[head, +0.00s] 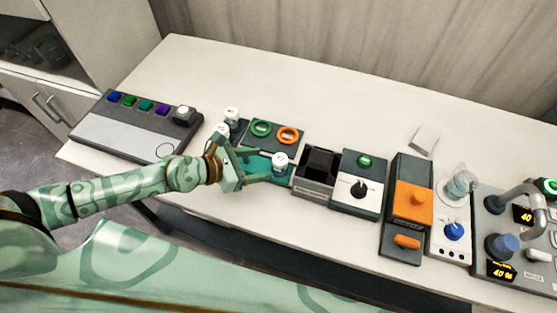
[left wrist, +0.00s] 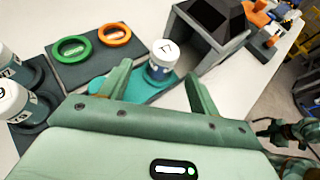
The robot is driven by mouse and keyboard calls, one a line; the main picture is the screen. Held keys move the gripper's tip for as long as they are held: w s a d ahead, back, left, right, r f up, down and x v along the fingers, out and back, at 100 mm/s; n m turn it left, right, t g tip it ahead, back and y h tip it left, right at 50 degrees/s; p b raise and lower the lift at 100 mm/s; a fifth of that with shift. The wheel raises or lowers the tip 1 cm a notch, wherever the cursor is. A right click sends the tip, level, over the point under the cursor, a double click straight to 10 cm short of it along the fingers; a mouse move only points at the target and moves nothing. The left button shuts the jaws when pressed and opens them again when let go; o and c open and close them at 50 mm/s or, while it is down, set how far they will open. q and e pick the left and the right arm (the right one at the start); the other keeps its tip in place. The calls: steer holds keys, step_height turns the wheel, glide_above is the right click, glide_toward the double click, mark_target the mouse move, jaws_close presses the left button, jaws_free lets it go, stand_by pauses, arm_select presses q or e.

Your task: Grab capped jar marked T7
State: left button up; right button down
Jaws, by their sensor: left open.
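The capped jar marked T7 (head: 280,161) has a white lid and stands upright on a teal pad (head: 253,163). In the left wrist view the dark mark on the jar's lid (left wrist: 163,52) reads as T7. My left gripper (head: 266,167) is open, with its fingers pointing at the jar. In the left wrist view the jar shows between the fingertips of my left gripper (left wrist: 157,75), close to them. I cannot tell whether they touch it. The jar's lower part is partly hidden in the head view.
Two other white-capped jars (head: 232,114) stand on a dark holder left of my gripper. A green ring (head: 261,128) and an orange ring (head: 287,135) lie behind the jar. A dark open box (head: 314,180) stands close on its right.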

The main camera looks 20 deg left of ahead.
mark_target(274, 163)
arm_select(q)
steer(key=x, duration=0.3)
steer(key=shift+s+d+r, duration=0.15)
steer(key=shift+d, duration=0.1)
steer(key=shift+w+d+f, duration=0.2)
steer(key=shift+w+d, duration=0.25)
steer(key=shift+d, duration=0.2)
steer(key=b+x, duration=0.1)
steer(key=x, duration=0.2)
steer(key=shift+w+d+f, duration=0.1)
steer(key=shift+w+d, duration=0.1)
steer(key=shift+w, duration=0.15)
steer(key=shift+w+d, duration=0.1)
steer(key=shift+d, duration=0.1)
steer(key=shift+a, duration=0.1)
steer(key=c, duration=0.9)
steer(key=shift+c, duration=0.9)
arm_select(e)
steer(key=shift+w+d+f, duration=0.65)
steer(key=shift+w+d, duration=0.05)
steer(key=shift+w, duration=0.2)
